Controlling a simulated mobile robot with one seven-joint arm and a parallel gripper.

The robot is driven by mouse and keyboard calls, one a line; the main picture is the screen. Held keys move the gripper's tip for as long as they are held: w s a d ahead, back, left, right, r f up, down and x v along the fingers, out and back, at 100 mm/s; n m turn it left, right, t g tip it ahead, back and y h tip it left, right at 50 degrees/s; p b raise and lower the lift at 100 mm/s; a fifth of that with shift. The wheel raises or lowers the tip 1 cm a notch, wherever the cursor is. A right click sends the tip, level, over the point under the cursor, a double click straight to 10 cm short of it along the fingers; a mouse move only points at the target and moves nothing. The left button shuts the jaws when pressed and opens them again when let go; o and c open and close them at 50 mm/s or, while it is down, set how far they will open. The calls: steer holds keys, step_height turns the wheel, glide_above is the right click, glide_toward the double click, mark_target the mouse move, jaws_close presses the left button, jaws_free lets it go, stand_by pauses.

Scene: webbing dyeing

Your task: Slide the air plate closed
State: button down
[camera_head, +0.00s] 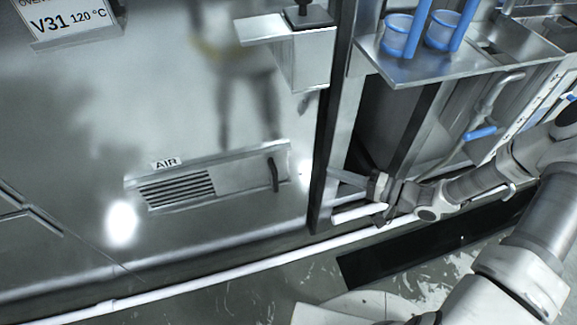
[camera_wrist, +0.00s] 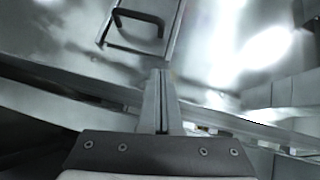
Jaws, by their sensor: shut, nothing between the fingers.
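The air plate (camera_head: 238,178) is a smooth metal plate in a framed slot low on the steel wall, under a label reading AIR (camera_head: 166,163). A dark upright handle (camera_head: 274,174) stands near its right end. Left of the plate, a louvred vent (camera_head: 178,189) shows uncovered slots. My gripper (camera_head: 336,175) is to the right of the handle, apart from it. In the wrist view, my gripper (camera_wrist: 161,74) has its fingers together and empty, pointing toward the wall. The dark handle (camera_wrist: 147,14) shows beyond the fingertips, up and to the left.
A white pipe (camera_head: 215,277) runs along the wall's foot. The wall before the plate is clear.

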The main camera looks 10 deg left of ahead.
steer(key=b, duration=0.3)
glide_toward(274, 160)
steer(key=w+a, duration=0.1)
steer(key=w, duration=0.1)
steer(key=shift+s+a+r+b, duration=0.1)
steer(key=shift+s+a, duration=0.25)
steer(key=shift+a, duration=0.3)
steer(key=shift+s+a+b, duration=0.1)
steer(key=shift+s+a, duration=0.3)
steer(key=shift+a, duration=0.2)
steer(key=shift+s+a+r+b, duration=0.1)
steer(key=shift+s+a, duration=0.25)
steer(key=shift+a, duration=0.3)
steer(key=shift+a, duration=0.1)
steer(key=s+a, duration=0.5)
steer(key=a, duration=0.3)
steer(key=s+a, duration=0.5)
steer(key=a, duration=0.4)
steer(key=shift+s+a, duration=0.15)
steer(key=shift+s, duration=0.25)
